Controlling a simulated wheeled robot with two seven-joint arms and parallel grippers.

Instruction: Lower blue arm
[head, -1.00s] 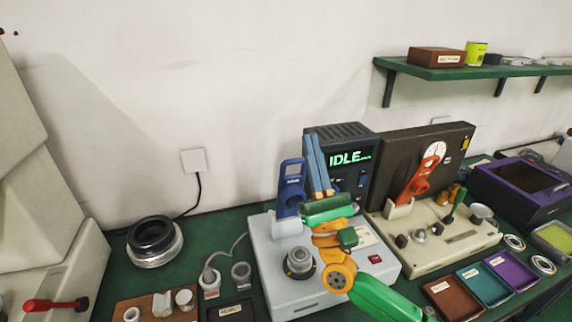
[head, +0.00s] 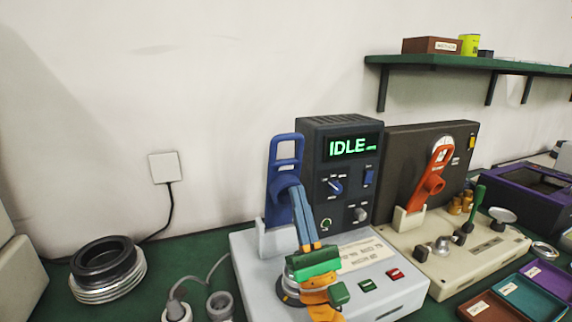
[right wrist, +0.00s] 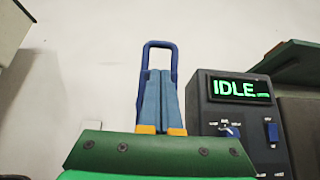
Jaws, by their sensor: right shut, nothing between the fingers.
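The blue arm (head: 285,148) stands upright at the left rear of a light grey machine (head: 250,262), with an open loop handle at its top. Its handle also shows in the right wrist view (right wrist: 146,62), behind my fingers. My right gripper (head: 297,190) is shut and empty, its blue fingers pointing up in front of the blue arm. The fingertips overlap the arm's lower barrel in the head view; I cannot tell if they touch. In the right wrist view the fingertips (right wrist: 161,73) sit inside the handle's outline. My left gripper is not in view.
A dark control box (head: 313,165) reading IDLE stands right behind the machine. A second machine with an orange-red arm (head: 430,182) is to the right. Black and silver rings (head: 105,268) lie at left. Coloured trays (head: 520,297) lie at lower right. A green shelf (head: 450,61) is above.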

